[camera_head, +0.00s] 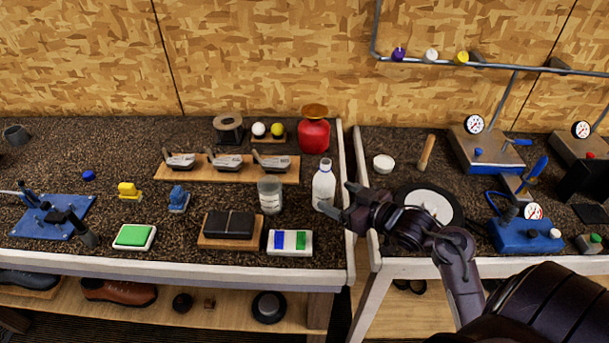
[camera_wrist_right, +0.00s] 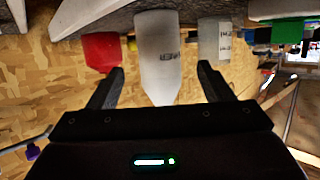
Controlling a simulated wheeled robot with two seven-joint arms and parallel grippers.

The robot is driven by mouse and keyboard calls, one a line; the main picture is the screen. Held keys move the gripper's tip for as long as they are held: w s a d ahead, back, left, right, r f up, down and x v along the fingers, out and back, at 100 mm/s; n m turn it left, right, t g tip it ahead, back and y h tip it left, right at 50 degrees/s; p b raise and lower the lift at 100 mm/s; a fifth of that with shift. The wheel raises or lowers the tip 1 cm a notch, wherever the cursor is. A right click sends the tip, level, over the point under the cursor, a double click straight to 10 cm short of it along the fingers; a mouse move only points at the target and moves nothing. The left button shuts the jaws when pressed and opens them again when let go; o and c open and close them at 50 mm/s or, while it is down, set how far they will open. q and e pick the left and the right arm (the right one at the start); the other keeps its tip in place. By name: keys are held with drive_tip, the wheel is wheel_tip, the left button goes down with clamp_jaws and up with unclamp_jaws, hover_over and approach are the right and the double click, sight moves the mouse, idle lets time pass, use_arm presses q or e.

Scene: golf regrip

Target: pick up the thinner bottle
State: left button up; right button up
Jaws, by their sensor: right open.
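The thinner bottle (camera_head: 323,184) is white and stands upright near the right edge of the left bench. It has a narrow neck and a mark on its side. My right gripper (camera_head: 338,198) is open at the bottle's right side, low down. In the right wrist view, which is upside down, the bottle (camera_wrist_right: 159,58) appears between the two open fingers (camera_wrist_right: 158,85). I cannot tell whether either finger touches it. My left gripper is not in view.
A clear jar (camera_head: 270,195) stands left of the bottle, and a red container (camera_head: 314,134) stands behind it. A tray with blue, white and green parts (camera_head: 290,242) lies in front. A gap separates the two benches.

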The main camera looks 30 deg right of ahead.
sight(332, 191)
drive_tip(key=shift+x, duration=1)
drive_tip(key=shift+w+a+r+p, duration=0.1)
drive_tip(key=shift+w+p, duration=0.4)
drive_tip(key=shift+w, duration=0.05)
drive_tip(key=shift+w+a+p, duration=0.15)
drive_tip(key=shift+w+p, duration=0.2)
drive_tip(key=shift+w, duration=0.2)
drive_tip(key=shift+w+a+p, duration=0.15)
drive_tip(key=shift+w+p, duration=0.15)
drive_tip(key=shift+w, duration=0.25)
drive_tip(key=shift+w+a+f, duration=0.25)
drive_tip(key=shift+w+f, duration=0.45)
drive_tip(key=shift+w, duration=0.3)
drive_tip(key=shift+w+f, duration=0.1)
drive_tip(key=c, duration=0.9)
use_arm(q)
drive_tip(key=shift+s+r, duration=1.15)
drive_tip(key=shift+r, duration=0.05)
use_arm(e)
drive_tip(key=shift+c, duration=1.4)
